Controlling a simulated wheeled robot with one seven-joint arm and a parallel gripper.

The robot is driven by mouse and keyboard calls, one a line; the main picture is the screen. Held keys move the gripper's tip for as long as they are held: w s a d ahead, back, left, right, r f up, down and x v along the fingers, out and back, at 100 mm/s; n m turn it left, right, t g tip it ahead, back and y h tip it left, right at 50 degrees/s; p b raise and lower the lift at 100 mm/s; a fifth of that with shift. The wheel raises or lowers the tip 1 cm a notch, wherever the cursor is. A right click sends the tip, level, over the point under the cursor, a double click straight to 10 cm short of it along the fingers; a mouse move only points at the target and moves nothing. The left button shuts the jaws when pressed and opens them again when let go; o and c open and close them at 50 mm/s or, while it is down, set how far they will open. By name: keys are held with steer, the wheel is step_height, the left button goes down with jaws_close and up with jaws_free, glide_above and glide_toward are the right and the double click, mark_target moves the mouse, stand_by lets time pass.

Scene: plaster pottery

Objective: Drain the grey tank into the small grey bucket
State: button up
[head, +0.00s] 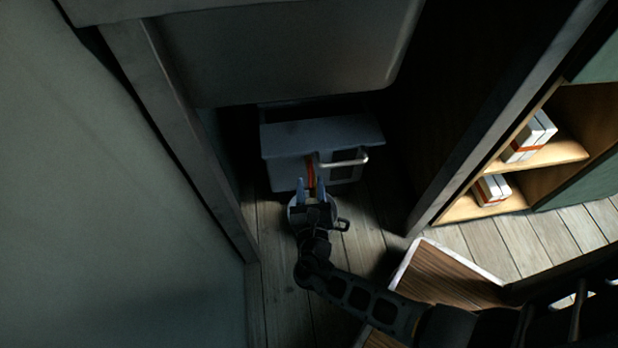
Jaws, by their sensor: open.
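The grey tank (285,170) is box-shaped and stands on the floor under a large basin, in a shadowed recess. A pale bar handle (345,161) juts from its front. An orange-red upright piece (310,172) shows on the front to the left of that handle. My gripper (311,187) is open, its two pale blue fingers pointing at the tank front just below the orange-red piece. I cannot tell whether they touch it. A small round grey rim, likely the small grey bucket (294,212), shows beneath my gripper in front of the tank. My gripper hides most of it.
A post (185,130) on the left and a dark panel (470,120) on the right flank the recess. The large basin (285,55) overhangs the tank. A wooden shelf (565,155) with white boxes stands right. A striped wooden top (440,280) lies beside my arm. Some plank floor (275,270) is clear.

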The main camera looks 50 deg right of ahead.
mark_target(311, 176)
steer(key=shift+x, duration=1.6)
steer(key=shift+s, duration=0.1)
jaws_close()
